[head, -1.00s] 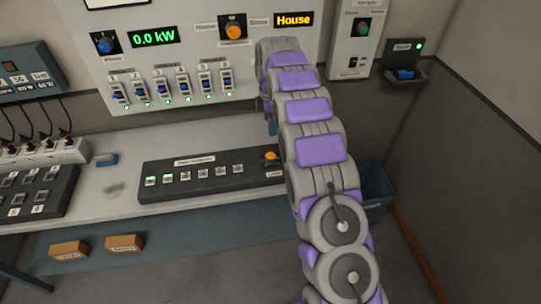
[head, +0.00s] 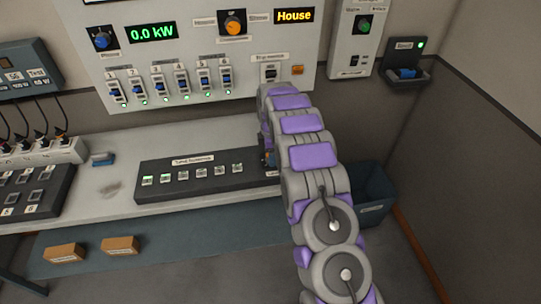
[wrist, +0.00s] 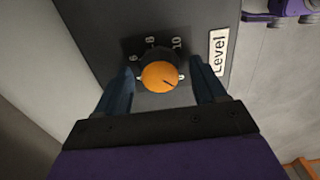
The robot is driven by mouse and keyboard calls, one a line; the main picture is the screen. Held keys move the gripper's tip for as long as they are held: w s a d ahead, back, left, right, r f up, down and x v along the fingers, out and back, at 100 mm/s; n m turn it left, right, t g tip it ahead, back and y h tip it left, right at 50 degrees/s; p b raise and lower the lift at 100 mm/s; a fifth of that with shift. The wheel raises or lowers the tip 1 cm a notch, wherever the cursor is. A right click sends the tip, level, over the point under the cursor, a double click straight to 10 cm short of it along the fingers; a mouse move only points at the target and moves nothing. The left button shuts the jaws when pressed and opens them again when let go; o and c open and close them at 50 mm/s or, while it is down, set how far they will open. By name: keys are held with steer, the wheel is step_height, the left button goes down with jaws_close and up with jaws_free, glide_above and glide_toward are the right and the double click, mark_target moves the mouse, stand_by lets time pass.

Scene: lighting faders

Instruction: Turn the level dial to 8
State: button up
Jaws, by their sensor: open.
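The level dial (wrist: 160,76) is an orange knob on a dark panel in the wrist view, with a dark pointer line. The marks 6, 8 and 10 show above it, and a white "Level" label (wrist: 218,51) stands to its right. My gripper (wrist: 162,88) is open, with one blue finger on each side of the knob; I cannot tell whether either touches it. In the head view my arm hides the dial and most of my gripper, at the right end of the dark button console (head: 200,185).
A wall panel (head: 205,55) with several switches, a blue knob and another orange knob is behind the console. A blue bin (head: 375,190) stands to the right below the bench. A small wall box (head: 405,65) is at the upper right.

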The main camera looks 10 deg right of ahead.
steer(key=shift+f, duration=0.2)
steer(key=c, duration=1.1)
steer(key=shift+o, duration=0.2)
steer(key=shift+r+p, duration=0.1)
steer(key=shift+p, duration=0.2)
